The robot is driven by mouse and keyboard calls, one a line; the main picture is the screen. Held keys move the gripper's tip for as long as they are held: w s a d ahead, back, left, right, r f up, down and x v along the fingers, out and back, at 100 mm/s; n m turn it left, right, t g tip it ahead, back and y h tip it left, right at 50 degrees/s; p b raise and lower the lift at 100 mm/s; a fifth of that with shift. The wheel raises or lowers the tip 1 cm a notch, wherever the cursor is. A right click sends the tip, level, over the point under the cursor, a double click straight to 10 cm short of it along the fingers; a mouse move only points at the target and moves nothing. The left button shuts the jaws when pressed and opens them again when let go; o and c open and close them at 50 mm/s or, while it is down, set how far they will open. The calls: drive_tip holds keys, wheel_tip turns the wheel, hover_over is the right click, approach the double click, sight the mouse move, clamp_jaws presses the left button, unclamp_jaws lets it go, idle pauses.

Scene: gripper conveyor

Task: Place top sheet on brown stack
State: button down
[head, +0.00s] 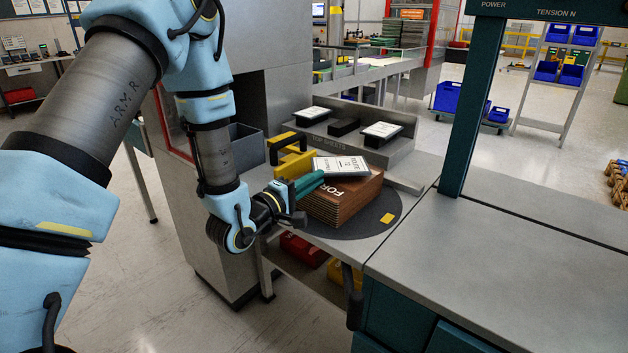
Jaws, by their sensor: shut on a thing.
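The brown stack (341,205) of thin layers stands on a dark round plate (387,205); white lettering shows on its top face, partly covered. A white top sheet (342,166) with dark print lies over the stack's far part, at an angle to its edges. Whether it rests flat or hovers just above cannot be told. My gripper (313,182), with teal fingers, reaches in from the left and is shut on the sheet's near left edge. The fingertips' contact is small and partly hidden.
Behind the stack, a grey tray marked for top sheets holds white-topped pieces (313,114) (382,130) and a bare black pad (343,127). A yellow handled fixture (292,160) stands close to my gripper. A teal post (471,110) rises at right; the right bench (500,260) is clear.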

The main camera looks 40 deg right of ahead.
drive_tip(key=shift+f, duration=0.25)
drive_tip(key=c, duration=1)
unclamp_jaws()
drive_tip(key=shift+o, duration=0.2)
drive_tip(key=shift+r, duration=0.1)
drive_tip(key=shift+r, duration=0.25)
drive_tip(key=p+v, duration=0.5)
drive_tip(key=v, duration=0.7)
drive_tip(key=shift+r, duration=0.25)
